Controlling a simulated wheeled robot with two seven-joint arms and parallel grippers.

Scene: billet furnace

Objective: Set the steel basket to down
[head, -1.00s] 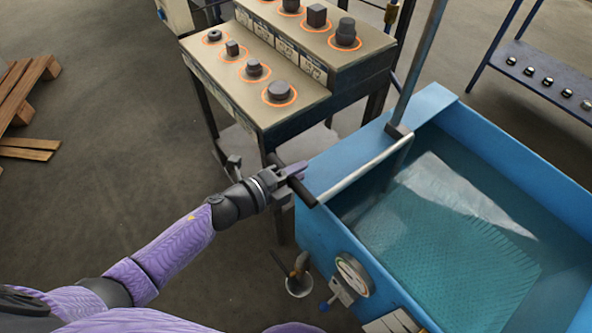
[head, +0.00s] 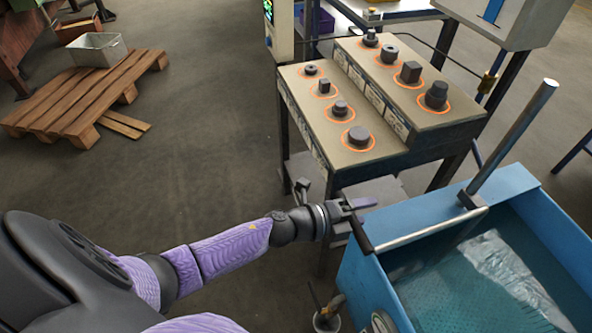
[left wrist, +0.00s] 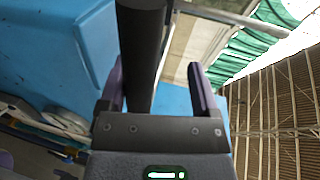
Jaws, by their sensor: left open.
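The blue tank (head: 363,282) stands at the lower right of the head view, filled with water. A perforated surface, apparently the steel basket (head: 447,292), shows under the water. A steel bar (head: 432,228) runs along the tank's near-left end from an upright post to a black handle grip (head: 361,233). My left gripper (head: 364,217) is at this grip. In the left wrist view, the black grip (left wrist: 142,50) lies between the two purple fingers of my left gripper (left wrist: 158,80), which are spread with a visible gap on the right. My right gripper is out of view.
A stepped stand (head: 350,172) with several dark metal parts in orange rings stands behind my left gripper. A wooden pallet (head: 85,95) with a grey bin (head: 97,49) lies at the upper left. A small bucket (head: 325,322) stands beside the tank.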

